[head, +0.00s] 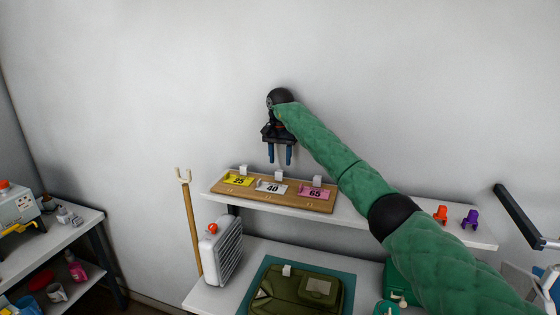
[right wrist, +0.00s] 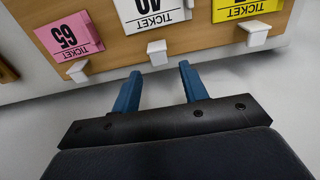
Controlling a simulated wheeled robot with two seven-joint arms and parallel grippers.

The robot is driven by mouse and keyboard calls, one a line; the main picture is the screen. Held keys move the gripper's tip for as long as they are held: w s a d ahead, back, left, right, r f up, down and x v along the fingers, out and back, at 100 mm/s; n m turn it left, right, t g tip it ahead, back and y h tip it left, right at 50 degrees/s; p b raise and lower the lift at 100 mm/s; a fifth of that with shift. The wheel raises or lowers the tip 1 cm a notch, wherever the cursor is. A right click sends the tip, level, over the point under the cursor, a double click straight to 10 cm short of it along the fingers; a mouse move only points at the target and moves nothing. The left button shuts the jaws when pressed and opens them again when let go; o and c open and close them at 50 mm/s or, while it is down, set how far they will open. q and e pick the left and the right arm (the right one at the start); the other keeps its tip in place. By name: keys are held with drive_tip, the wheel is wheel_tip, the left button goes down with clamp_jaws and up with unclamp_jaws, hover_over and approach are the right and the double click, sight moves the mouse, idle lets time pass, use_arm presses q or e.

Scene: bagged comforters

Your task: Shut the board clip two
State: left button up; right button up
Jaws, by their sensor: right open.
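A wooden board (head: 257,197) lies on the shelf with a yellow ticket 25 (head: 238,181), a white ticket 40 (head: 271,187) and a pink ticket 65 (head: 315,193). A white clip stands at the back edge behind each ticket. The middle clip (head: 279,175) is behind the white ticket; it also shows in the right wrist view (right wrist: 157,53). I cannot tell for sure how far its lever is raised. My right gripper (head: 279,161) is open and empty, fingers pointing down above and behind the middle clip, apart from it. My left gripper is not in view.
The pink-side clip (head: 317,181) and yellow-side clip (head: 243,170) stand close on either side. The wall is behind the shelf (head: 360,214). An orange clip (head: 440,214) and a purple clip (head: 470,218) sit at the right. A green bag (head: 290,294) lies below.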

sight(280, 175)
drive_tip(key=shift+w+f+p, duration=0.15)
drive_tip(key=shift+f+p, duration=0.15)
drive_tip(key=shift+f, duration=0.6)
drive_tip(key=shift+s+f+p, duration=0.4)
drive_tip(key=shift+s+p, duration=0.05)
drive_tip(key=shift+w+f, duration=0.3)
drive_tip(key=shift+s+r, duration=0.1)
drive_tip(key=c, duration=0.6)
clamp_jaws()
